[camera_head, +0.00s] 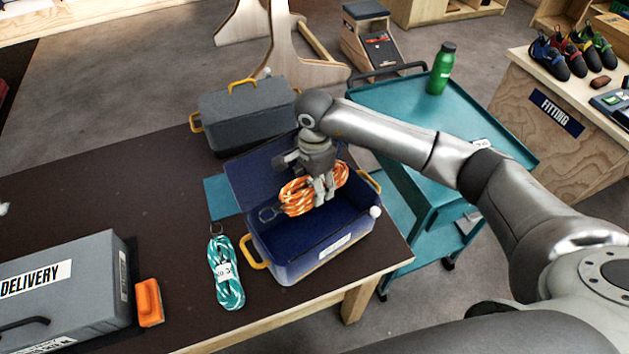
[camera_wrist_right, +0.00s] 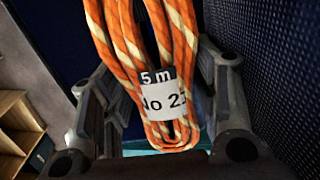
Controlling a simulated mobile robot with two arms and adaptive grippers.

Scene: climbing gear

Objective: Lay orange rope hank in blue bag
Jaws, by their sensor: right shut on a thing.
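The orange rope hank (camera_head: 298,196) with cream flecks is held by my right gripper (camera_head: 325,190), above the opening of the blue bag (camera_head: 325,258). The right wrist view shows the hank (camera_wrist_right: 185,60) between the two fingers (camera_wrist_right: 160,115), with a "5 m" and "No 2" tag whose last character is partly cut off. The blue bag stands open on the dark table, its lid raised at the back and yellow handles at its ends. Its visible floor is empty. Whether the hank touches the bag is unclear. My left gripper is not in view.
A teal rope hank (camera_head: 226,272) lies left of the bag. A grey case (camera_head: 245,115) stands behind it, and a grey delivery box (camera_head: 60,290) with an orange block (camera_head: 149,302) is at front left. A teal cart (camera_head: 490,125) with a green bottle (camera_head: 441,68) stands right.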

